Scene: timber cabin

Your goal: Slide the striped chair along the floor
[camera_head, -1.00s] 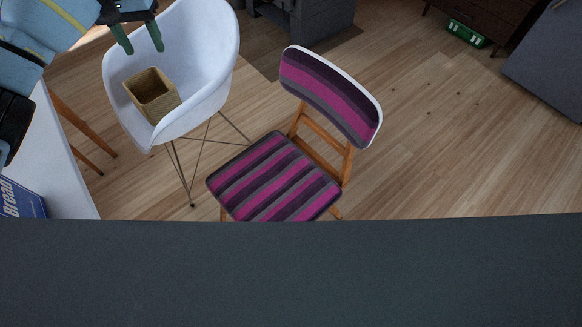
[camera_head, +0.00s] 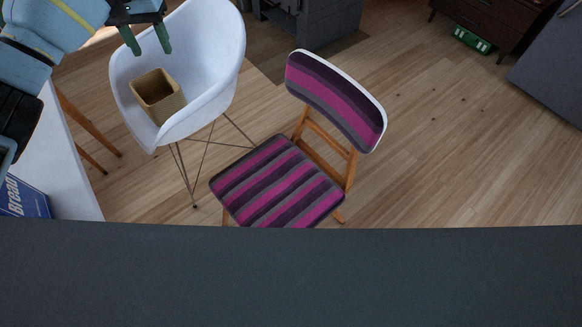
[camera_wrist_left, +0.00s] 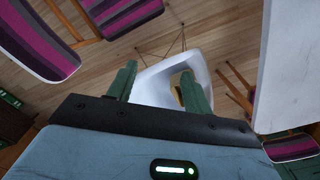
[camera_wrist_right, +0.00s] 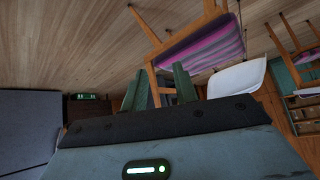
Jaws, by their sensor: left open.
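The striped chair (camera_head: 278,185) stands upright on the floor in the middle of the head view, with a wooden frame and a purple, pink and grey seat and backrest. The dark surface in front hides its lower front. It also shows at the upper left of the left wrist view (camera_wrist_left: 40,38) and at the top of the right wrist view (camera_wrist_right: 208,45). My left gripper (camera_head: 150,47) is open and empty, above the white chair and apart from the striped chair. My right gripper (camera_wrist_right: 160,72) is open and empty, with the striped chair beyond its fingers; it is outside the head view.
A white shell chair (camera_head: 205,60) holding a tan square container (camera_head: 158,95) stands close to the left of the striped chair. A white table (camera_head: 70,180) with a blue Bread box (camera_head: 22,199) is at the left. Wooden floor (camera_head: 450,140) lies clear to the right.

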